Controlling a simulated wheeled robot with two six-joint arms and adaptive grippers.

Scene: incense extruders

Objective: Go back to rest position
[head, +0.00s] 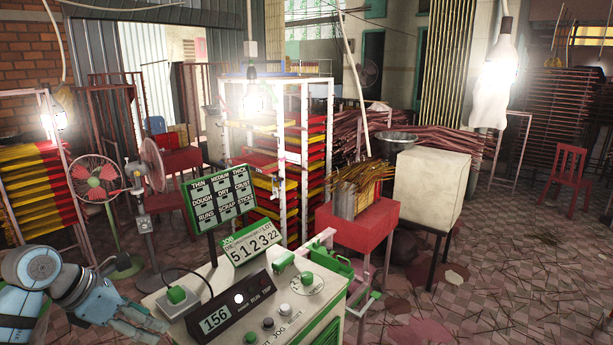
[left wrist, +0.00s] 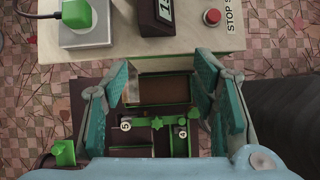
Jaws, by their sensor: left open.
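My left gripper (head: 135,325) is low at the left in the head view, beside the left edge of the cream extruder cabinet (head: 322,300). In the left wrist view the left gripper (left wrist: 163,82) has its teal finger pads spread apart, with nothing between them. Below the pads is a dark, green-trimmed unit (left wrist: 158,125) with labels 5 and 4. Past it is the cream cabinet top (left wrist: 185,35). My right gripper is not in view.
The cabinet top carries a 156 display (head: 214,320), a green switch (head: 177,296) and a number plate (head: 250,243). A signboard (head: 218,200) stands behind. Two fans (head: 97,178) stand at the left. A red stand (head: 357,222) holds incense sticks. Floor at the right is mostly open.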

